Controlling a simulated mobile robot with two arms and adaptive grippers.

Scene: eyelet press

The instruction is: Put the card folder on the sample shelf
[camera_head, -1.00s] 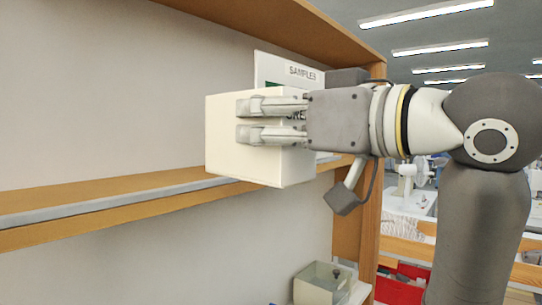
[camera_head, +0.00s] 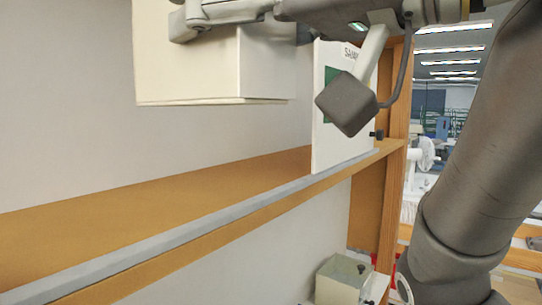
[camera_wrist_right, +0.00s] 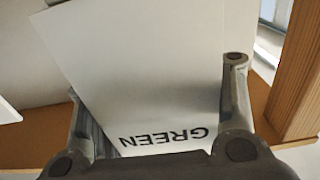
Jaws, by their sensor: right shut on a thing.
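The card folder (camera_head: 200,75), a thick cream-white block, is at the top of the head view, its top cut off. In the right wrist view the folder (camera_wrist_right: 150,50) fills the space between the fingers and bears the word GREEN. My right gripper (camera_head: 220,14) is shut on it, fingers along its side; the wrist view also shows this gripper (camera_wrist_right: 155,85). The sample shelf (camera_head: 130,215) is a brown board with a grey front lip. The folder appears above the board, apart from it. My left gripper is not in view.
A white upright panel (camera_head: 328,140) with a green patch and a partly hidden label stands at the shelf's right end. A wooden post (camera_head: 375,215) closes that end. A pale box (camera_head: 338,283) sits lower down. The left of the shelf is clear.

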